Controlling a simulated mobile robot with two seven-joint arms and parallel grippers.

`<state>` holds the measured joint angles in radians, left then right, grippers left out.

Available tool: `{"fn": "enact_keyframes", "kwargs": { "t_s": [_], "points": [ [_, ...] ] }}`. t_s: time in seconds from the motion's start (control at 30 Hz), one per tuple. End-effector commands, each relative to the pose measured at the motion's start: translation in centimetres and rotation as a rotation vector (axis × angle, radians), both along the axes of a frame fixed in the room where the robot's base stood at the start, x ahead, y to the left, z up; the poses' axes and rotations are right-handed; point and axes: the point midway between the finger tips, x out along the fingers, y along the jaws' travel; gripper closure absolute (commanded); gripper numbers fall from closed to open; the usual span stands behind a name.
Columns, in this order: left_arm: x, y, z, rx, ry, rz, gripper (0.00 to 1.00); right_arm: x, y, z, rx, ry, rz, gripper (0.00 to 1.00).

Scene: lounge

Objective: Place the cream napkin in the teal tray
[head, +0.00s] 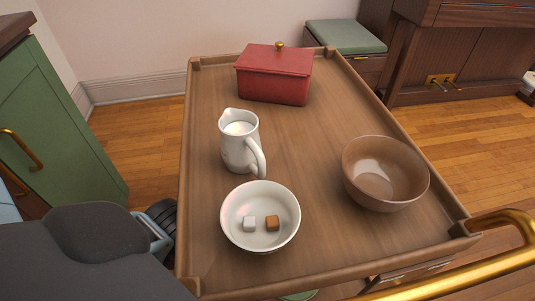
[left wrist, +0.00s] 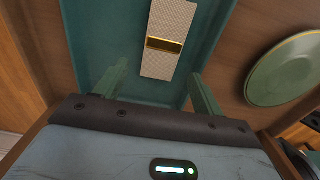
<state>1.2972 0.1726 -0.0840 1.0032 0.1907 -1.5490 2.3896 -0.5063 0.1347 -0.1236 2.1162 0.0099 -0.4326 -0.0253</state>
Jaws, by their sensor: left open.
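The cream napkin (left wrist: 168,35) is a narrow folded strip with a gold band around it. In the left wrist view it lies within the outline of the teal tray (left wrist: 75,45), over its floor, with its top end cut off by the frame. My left gripper (left wrist: 160,86) is open, its two fingers on either side of the napkin's lower end and apart from it. In the head view my left arm comes in at the lower left; its fingers, the napkin and the tray are hidden. My right gripper is in neither view.
A green plate (left wrist: 285,70) lies right of the tray on a wooden surface. The trolley top (head: 300,130) holds a red box (head: 274,82), a white jug (head: 240,150), a white bowl with two cubes (head: 240,240) and a brown bowl (head: 385,195). A green cabinet (head: 60,120) stands left.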

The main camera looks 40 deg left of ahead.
Motion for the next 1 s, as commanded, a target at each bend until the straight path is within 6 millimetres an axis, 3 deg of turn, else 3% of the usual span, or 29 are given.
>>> {"fn": "enact_keyframes", "kwargs": {
  "t_s": [0.03,0.23,1.0],
  "points": [
    [0.1,-0.1,1.5,-0.001,-0.006,0.000,0.31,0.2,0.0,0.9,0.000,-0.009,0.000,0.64],
    [0.1,0.0,3.9,-0.001,-0.002,0.000,0.31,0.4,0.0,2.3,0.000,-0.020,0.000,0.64],
    [0.0,0.0,3.9,-0.001,0.001,0.000,0.31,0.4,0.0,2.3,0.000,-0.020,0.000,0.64]
  ]
}}
